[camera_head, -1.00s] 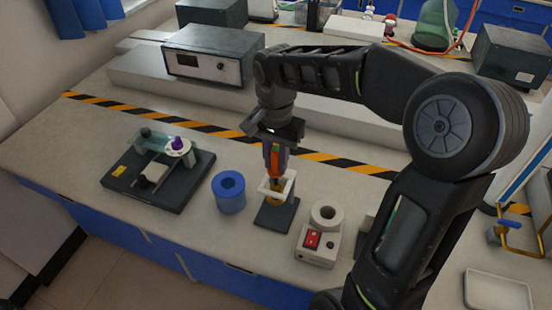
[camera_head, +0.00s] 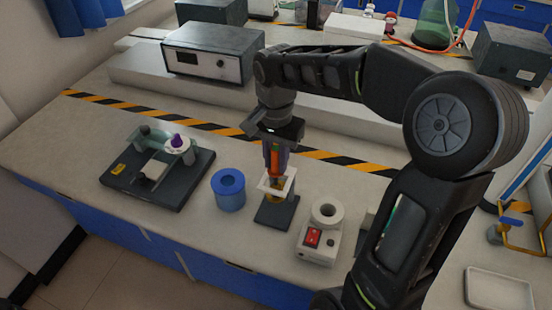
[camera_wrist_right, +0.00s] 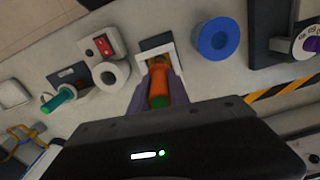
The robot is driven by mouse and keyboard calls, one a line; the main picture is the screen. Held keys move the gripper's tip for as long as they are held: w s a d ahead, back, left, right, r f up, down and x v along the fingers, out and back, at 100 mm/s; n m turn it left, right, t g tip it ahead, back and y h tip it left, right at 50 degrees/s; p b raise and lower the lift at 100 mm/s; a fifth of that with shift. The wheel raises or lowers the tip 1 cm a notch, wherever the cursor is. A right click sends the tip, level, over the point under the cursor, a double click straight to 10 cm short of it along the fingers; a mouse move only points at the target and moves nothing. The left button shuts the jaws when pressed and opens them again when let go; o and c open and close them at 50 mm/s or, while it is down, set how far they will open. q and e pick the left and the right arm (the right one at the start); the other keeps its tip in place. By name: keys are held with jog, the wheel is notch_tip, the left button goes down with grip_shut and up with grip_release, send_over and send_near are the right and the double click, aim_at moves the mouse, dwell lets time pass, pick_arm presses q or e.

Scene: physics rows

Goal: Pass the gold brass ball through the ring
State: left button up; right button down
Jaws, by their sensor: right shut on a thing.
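My right gripper (camera_head: 274,168) is shut on an upright orange handle (camera_head: 275,160) with a green end; the handle also shows in the right wrist view (camera_wrist_right: 158,86). A little gold (camera_wrist_right: 158,61) shows below the handle, inside the opening of a white square-edged ring (camera_wrist_right: 157,43). In the head view the ring (camera_head: 290,186) sits on a dark stand (camera_head: 276,214) at the bench front. The ball's full outline is hidden by the ring and fingers, so I cannot tell how deep it sits. My left gripper is not in view.
A blue cylinder (camera_head: 229,191) with a hole stands left of the stand. A white device (camera_head: 318,246) with a red switch and a round holder stands close on the right. A dark-based apparatus (camera_head: 150,195) is farther left. Bare bench lies behind, up to the striped tape.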

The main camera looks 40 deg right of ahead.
aim_at(276, 172)
jog(key=shift+f+b, duration=1.6)
jog(key=shift+f, duration=0.45)
dwell(2.5)
jog(key=shift+r+p, duration=1.05)
jog(key=shift+r, duration=0.3)
dwell(1.8)
